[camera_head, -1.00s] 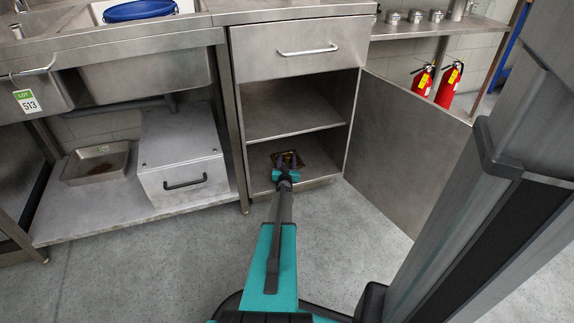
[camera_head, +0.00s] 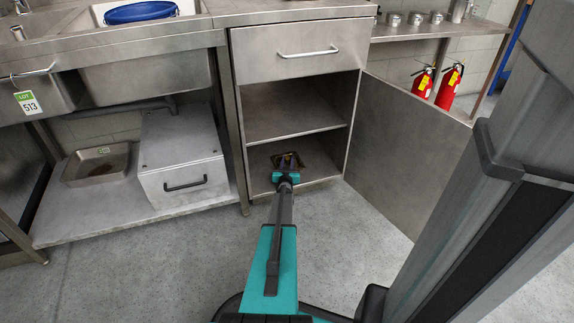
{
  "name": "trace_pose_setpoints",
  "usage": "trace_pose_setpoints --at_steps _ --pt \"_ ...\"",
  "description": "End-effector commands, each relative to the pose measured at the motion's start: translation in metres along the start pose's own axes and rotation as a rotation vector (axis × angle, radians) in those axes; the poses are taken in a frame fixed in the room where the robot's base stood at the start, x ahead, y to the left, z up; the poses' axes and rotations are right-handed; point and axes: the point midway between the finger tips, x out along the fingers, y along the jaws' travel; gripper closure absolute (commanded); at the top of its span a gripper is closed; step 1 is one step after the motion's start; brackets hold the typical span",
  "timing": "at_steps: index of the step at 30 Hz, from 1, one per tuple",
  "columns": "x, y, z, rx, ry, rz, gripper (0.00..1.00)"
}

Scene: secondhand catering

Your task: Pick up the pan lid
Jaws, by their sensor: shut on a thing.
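My gripper (camera_head: 288,162) reaches into the lower compartment of the open steel cabinet (camera_head: 262,186). A dark, brownish flat thing, which looks like the pan lid (camera_head: 302,161), is at the fingertips, low over the compartment floor. My gripper is shut on it. The fingers and wrist hide part of the lid, so its full outline and handle do not show. I cannot tell whether it touches the compartment floor.
The cabinet door (camera_head: 405,145) stands open to the right, with two red fire extinguishers (camera_head: 447,88) behind it. A shelf (camera_head: 290,124) lies above my gripper. A grey box (camera_head: 182,165) and a tray (camera_head: 98,166) sit to the left. Floor before the cabinet is clear.

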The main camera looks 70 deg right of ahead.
Motion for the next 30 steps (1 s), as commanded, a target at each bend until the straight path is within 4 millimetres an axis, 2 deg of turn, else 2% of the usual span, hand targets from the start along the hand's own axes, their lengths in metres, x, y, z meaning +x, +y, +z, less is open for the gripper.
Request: trace_pose_setpoints --at_steps 7,13,20,30 --pt "0.0 0.001 -0.004 0.0 0.001 0.001 1.0" --pt "-0.002 0.001 -0.018 0.0 0.0 0.001 1.0" --pt "-0.022 0.01 -0.014 0.0 0.0 0.002 1.0" --pt "-0.062 0.026 -0.012 0.0 0.001 0.002 1.0"
